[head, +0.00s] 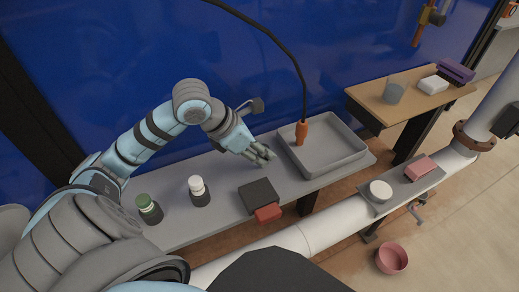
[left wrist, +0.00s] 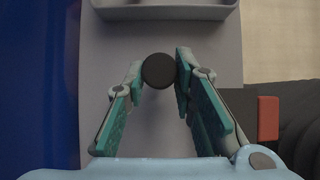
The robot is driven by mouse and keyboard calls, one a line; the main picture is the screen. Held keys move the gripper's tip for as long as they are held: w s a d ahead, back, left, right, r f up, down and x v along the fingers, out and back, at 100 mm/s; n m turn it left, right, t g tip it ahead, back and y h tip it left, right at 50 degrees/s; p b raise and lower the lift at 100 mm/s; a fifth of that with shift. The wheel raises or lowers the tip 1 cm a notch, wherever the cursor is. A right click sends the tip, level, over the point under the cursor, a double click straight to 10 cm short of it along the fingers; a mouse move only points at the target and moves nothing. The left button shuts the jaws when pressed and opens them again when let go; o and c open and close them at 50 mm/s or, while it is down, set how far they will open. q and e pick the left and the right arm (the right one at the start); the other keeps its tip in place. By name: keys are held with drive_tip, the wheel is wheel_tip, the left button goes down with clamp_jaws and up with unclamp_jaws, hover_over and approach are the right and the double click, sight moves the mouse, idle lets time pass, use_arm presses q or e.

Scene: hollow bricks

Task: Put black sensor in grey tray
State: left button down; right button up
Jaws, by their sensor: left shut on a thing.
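My left gripper (head: 264,154) is above the grey shelf, just left of the grey tray (head: 361,155). In the left wrist view, the fingers of my left gripper (left wrist: 159,72) are shut on a round black thing (left wrist: 159,71), which looks like the black sensor. In the head view I cannot make it out clearly at the fingertips. The grey tray's near wall (left wrist: 165,12) shows at the top of the left wrist view, beyond the held thing. My right gripper is not in view.
An orange plug (head: 302,133) on a hanging black cable is at the tray's left side. A black block (head: 259,194) with a red piece (head: 268,213), a white-capped bottle (head: 198,187) and a green-capped jar (head: 148,207) stand on the shelf. A pipe (head: 335,222) runs in front.

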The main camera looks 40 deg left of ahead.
use_arm(q)
drive_tip(key=shift+f+b, duration=0.2)
drive_tip(key=shift+b, duration=0.1)
drive_tip(key=c, duration=1.3)
unclamp_jaws()
drive_tip(key=shift+r, duration=0.1)
drive_tip(key=shift+c, duration=0.2)
